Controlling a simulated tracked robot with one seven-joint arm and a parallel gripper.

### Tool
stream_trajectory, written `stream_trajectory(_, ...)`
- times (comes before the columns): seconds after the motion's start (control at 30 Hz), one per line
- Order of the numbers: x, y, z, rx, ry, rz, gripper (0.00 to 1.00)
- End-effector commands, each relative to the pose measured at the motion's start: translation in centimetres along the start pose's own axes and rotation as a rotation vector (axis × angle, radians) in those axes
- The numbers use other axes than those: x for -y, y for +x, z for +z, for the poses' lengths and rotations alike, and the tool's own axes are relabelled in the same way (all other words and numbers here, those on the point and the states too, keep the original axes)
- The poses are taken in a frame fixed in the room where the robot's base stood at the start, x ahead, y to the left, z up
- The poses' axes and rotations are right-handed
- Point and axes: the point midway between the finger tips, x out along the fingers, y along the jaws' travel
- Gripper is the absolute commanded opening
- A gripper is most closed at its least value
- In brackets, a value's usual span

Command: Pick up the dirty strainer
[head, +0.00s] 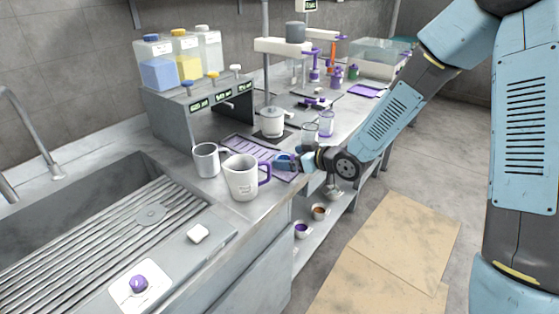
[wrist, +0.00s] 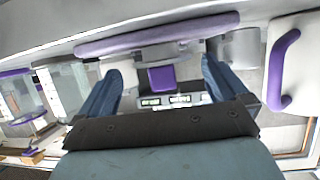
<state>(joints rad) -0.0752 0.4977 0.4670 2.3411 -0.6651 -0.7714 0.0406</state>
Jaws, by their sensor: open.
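My gripper (head: 284,161) is open and empty over the counter, just right of the white pitcher with the purple handle (head: 242,178), well to the right of and behind the strainer. In the wrist view the two blue fingers (wrist: 160,82) stand apart with nothing between them. The strainer does not show in that view.
A grey metal cup (head: 206,160) stands left of the pitcher. A dispenser (head: 195,105) with coloured bottles stands behind. A white block (head: 197,233) and a purple knob on a white plate (head: 138,283) lie by the drainboard. A tap (head: 30,135) rises at left.

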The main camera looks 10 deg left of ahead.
Motion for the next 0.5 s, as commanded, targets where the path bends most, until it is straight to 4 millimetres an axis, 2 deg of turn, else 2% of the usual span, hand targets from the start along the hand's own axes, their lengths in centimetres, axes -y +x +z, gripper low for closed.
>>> stream_trajectory(0.1, 0.00, 0.70, 0.00, 0.000, 0.000, 0.000, 1.00)
stream_trajectory(0.27, -0.02, 0.68, 0.00, 0.000, 0.000, 0.001, 1.00)
stream_trajectory(0.5, 0.00, 0.67, 0.00, 0.000, -0.001, 0.000, 0.79)
